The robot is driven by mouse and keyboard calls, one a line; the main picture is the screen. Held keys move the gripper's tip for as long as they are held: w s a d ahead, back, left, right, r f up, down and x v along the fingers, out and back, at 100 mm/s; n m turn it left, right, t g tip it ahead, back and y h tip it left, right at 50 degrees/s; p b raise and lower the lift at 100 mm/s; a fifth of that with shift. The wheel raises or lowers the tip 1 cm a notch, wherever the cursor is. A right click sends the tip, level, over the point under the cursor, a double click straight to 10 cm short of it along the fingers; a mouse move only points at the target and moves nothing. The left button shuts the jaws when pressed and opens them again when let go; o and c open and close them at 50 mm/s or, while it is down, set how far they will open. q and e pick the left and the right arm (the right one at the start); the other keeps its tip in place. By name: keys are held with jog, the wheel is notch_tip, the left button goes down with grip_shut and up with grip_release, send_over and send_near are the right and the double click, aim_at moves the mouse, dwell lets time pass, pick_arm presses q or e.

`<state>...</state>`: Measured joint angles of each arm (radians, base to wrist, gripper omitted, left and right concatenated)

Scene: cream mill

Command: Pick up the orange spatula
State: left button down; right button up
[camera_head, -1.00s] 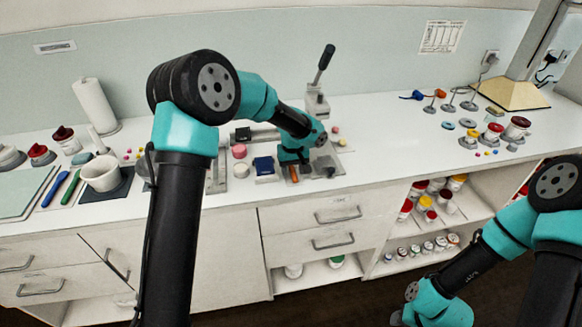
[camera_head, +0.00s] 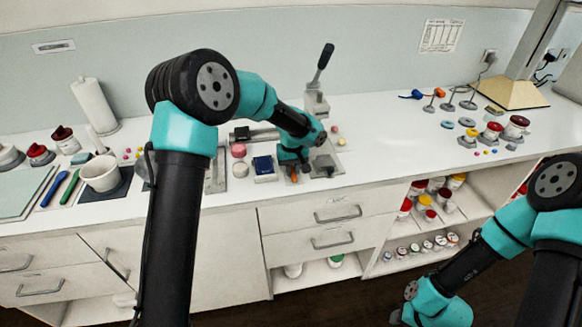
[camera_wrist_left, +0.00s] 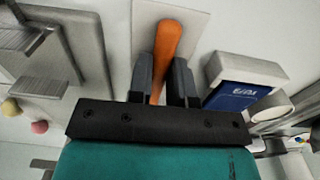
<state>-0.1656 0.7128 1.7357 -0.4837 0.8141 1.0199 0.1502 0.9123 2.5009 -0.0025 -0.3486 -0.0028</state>
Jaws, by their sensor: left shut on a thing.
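The orange spatula (camera_wrist_left: 167,40) shows in the left wrist view as an orange handle between the two dark fingers of my left gripper (camera_wrist_left: 162,82). The gripper is shut on it. A small piece of orange also shows in the head view (camera_head: 294,177), just under my left gripper (camera_head: 298,173) at the counter. The rest of the spatula is hidden by the gripper. The handle lies over a pale plate (camera_wrist_left: 195,22); I cannot tell whether it touches it. Of my right arm only links show at the lower right of the head view; its fingertips cannot be made out.
A blue and white box (camera_head: 264,167) stands just left of the left gripper, close beside it in the wrist view (camera_wrist_left: 240,85). A lever press (camera_head: 317,95) stands behind. A white mortar (camera_head: 101,173) and a paper roll (camera_head: 95,105) are farther left. The counter's right front is clear.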

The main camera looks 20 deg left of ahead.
aim_at(292, 170)
pick_arm(q)
jog(key=shift+r, duration=1.7)
jog(key=s+d, duration=0.2)
jog(key=s, duration=0.5)
jog(key=s+d+r, duration=0.1)
jog(key=s+d, duration=0.1)
jog(key=s, duration=0.6)
jog(key=shift+s+d+r, duration=0.15)
jog(key=shift+d+r, duration=0.15)
jog(key=shift+d, duration=0.1)
jog(key=c, duration=1.5)
grip_release()
jog(key=shift+c, duration=0.2)
grip_shut()
jog(key=shift+r, duration=0.1)
